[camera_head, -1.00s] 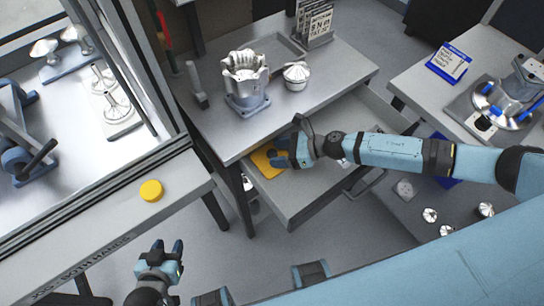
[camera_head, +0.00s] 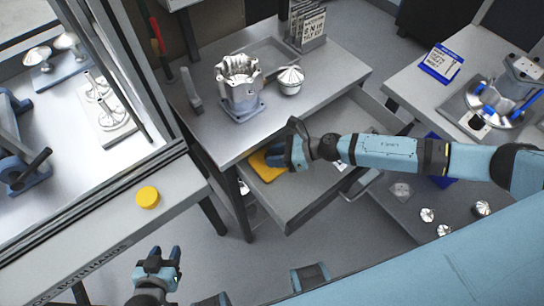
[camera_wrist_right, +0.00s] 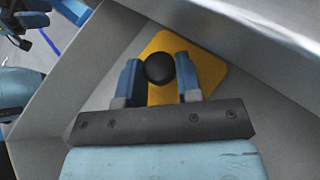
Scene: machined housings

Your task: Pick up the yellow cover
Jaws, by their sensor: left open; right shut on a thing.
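The yellow cover (camera_head: 265,164) lies in the open drawer (camera_head: 310,190) under the workbench, near its left end. In the right wrist view the cover (camera_wrist_right: 207,72) is a flat yellow plate with a round black knob (camera_wrist_right: 159,67). My right gripper (camera_head: 284,158) reaches into the drawer from the right. Its blue fingers (camera_wrist_right: 159,80) stand on either side of the knob and are shut on it. Part of the cover is hidden behind the gripper. My left gripper (camera_head: 159,254) is open and empty at the lower left, above the floor.
A metal housing (camera_head: 239,86) and a silver conical part (camera_head: 291,79) stand on the workbench (camera_head: 330,70) above the drawer. A yellow round button (camera_head: 148,197) sits on the ledge at left. The drawer walls (camera_wrist_right: 62,80) stand close around my right gripper.

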